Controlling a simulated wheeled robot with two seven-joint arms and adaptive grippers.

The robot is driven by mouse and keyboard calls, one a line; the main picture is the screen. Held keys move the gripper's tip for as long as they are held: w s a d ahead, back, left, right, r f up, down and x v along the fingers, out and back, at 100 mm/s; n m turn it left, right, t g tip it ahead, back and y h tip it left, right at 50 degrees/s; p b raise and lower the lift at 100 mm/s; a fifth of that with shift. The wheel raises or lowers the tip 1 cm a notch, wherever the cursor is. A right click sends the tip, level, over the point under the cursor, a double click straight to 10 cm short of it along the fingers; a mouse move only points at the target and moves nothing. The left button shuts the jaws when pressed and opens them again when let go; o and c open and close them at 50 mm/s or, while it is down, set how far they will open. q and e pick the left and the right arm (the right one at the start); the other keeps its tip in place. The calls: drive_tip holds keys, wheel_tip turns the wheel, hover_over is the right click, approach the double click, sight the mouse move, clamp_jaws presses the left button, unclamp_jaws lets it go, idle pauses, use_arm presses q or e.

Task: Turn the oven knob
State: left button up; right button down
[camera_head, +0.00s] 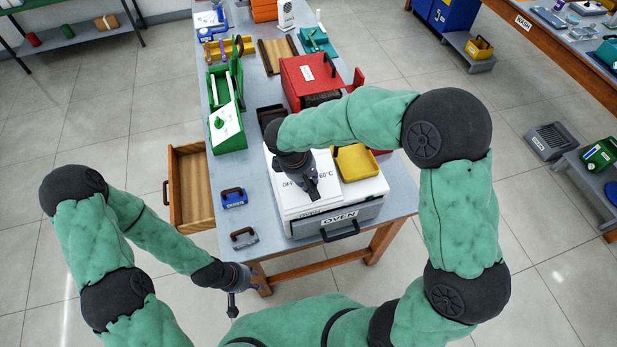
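The oven (337,222) is a white box with a grey front on the table. Its front has an OVEN label and a dark handle. Its white top carries the markings OFF and 60°C. My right gripper (313,190) reaches down over this top, between the two markings. The knob is not clearly visible; the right gripper and wrist cover that area. I cannot tell whether the fingers touch or grip it.
A yellow tray (356,163) sits on the oven top beside my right gripper. An open wooden drawer (192,190) juts out left. Small blue (234,197) and grey (243,238) items lie left of the oven. A red toolbox (310,78) and green case (226,122) stand behind.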

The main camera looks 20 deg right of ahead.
drive_tip(key=n, duration=0.1)
drive_tip(key=s+f+n+h, duration=0.1)
drive_tip(key=n, duration=0.1)
drive_tip(key=shift+a+t+b, duration=0.1)
drive_tip(key=shift+t+b, duration=0.3)
drive_tip(key=shift+s+n+t+h+b, duration=0.15)
drive_tip(key=shift+n+t+h+b, duration=0.35)
drive_tip(key=shift+n, duration=1.1)
drive_tip(key=c, duration=1.1)
unclamp_jaws()
drive_tip(key=shift+r, duration=0.2)
drive_tip(key=shift+r, duration=0.15)
